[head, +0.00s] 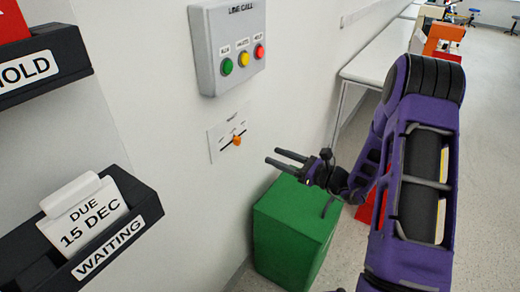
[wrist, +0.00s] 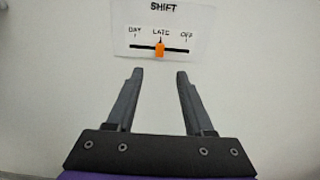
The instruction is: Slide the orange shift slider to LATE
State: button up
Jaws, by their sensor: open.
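The orange shift slider (head: 237,140) sits on a white plate (head: 217,148) on the wall in the head view. In the wrist view, the orange slider (wrist: 160,50) is on a black horizontal track on the plate (wrist: 205,34), labelled SHIFT with DAY, LATE and OFF from left to right. The slider stands at the middle, directly below the LATE mark. My gripper (head: 272,157) is to the right of the plate in the head view, its fingers pointing towards the wall. In the wrist view my gripper (wrist: 158,72) is open and empty, fingertips below the slider and apart from it.
A grey call box (head: 225,45) with green, yellow and red buttons is on the wall above the plate. A green bin (head: 290,230) stands below my gripper. Black wall trays, one marked WAITING (head: 108,246), are at left. A white table (head: 375,55) stands behind.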

jog(key=v, duration=0.5)
dwell(0.3)
